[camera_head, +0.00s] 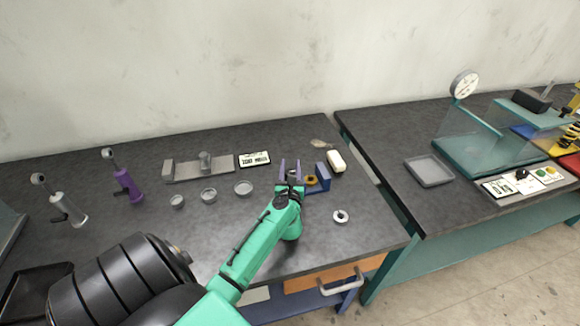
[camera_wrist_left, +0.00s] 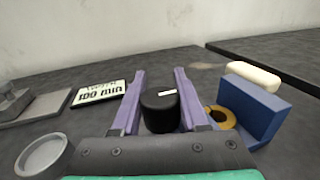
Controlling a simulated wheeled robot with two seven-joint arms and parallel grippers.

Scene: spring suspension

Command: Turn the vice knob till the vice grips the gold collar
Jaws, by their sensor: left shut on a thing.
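The blue vice (camera_head: 322,172) stands near the right end of the left table, and its blue jaw block (camera_wrist_left: 262,112) shows in the left wrist view. The gold collar (camera_head: 311,180) is beside that block; it also shows in the left wrist view (camera_wrist_left: 222,117). I cannot tell whether the vice presses on it from both sides. My left gripper (camera_head: 290,168) has purple fingers and is shut on the black vice knob (camera_wrist_left: 160,112), which has a white mark on top. The fingers hide part of the vice. My right gripper is not in view.
A white block (camera_head: 336,161) lies behind the vice and a small ring (camera_head: 340,216) in front. Round dishes (camera_head: 243,188), a label card (camera_head: 254,159), a grey fixture (camera_head: 199,167) and a purple damper (camera_head: 127,183) stand left. A gap separates the right table (camera_head: 395,150).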

